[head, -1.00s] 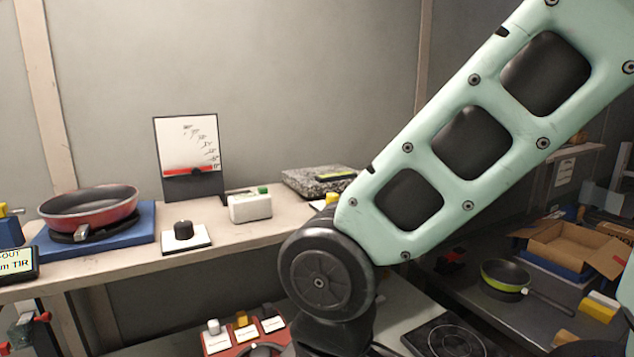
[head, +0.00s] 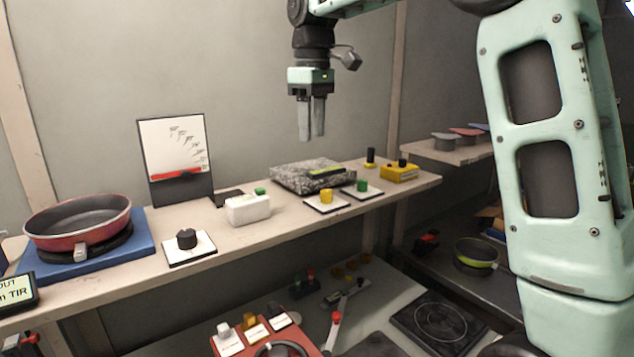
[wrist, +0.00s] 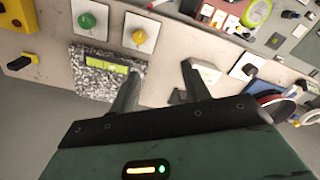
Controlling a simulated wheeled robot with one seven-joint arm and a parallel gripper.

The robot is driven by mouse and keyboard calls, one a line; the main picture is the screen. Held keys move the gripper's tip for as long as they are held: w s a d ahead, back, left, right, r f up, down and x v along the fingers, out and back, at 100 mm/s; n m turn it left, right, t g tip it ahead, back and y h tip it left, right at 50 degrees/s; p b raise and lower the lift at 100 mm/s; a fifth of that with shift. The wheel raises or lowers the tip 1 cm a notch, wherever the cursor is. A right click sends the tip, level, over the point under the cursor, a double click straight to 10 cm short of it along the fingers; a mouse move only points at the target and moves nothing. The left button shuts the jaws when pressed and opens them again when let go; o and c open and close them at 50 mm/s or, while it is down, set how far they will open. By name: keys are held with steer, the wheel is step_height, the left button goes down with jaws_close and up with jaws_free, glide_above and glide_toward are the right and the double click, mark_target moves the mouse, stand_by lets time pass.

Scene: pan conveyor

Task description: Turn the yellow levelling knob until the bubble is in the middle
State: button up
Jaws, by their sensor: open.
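The yellow levelling knob (head: 326,195) stands on a white square plate on the shelf, in front of a speckled granite slab (head: 290,178). A yellow-green level vial (head: 326,172) lies on the slab; its bubble is too small to make out. My gripper (head: 312,138) hangs above the slab, pointing down, open and empty, apart from the knob. In the wrist view the yellow knob (wrist: 139,37) is beyond the fingers, the level vial (wrist: 107,66) lies near the left finger, and my gripper (wrist: 155,80) has its fingers spread.
A green knob (head: 362,185) stands right of the yellow one, with a yellow box (head: 400,172) further right. A white box (head: 248,209), a black knob (head: 187,238) and a red pan (head: 78,222) are to the left. The air around my gripper is clear.

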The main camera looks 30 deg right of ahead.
mark_target(327, 190)
steer(key=d+r, duration=0.3)
steer(key=d, duration=0.1)
steer(key=f+p, duration=0.1)
steer(key=f, duration=0.5)
steer(key=f+p, duration=0.1)
steer(key=f, duration=1)
steer(key=shift+w+d+f+p, duration=0.1)
steer(key=shift+w+f+p, duration=0.2)
steer(key=shift+w+p, duration=0.1)
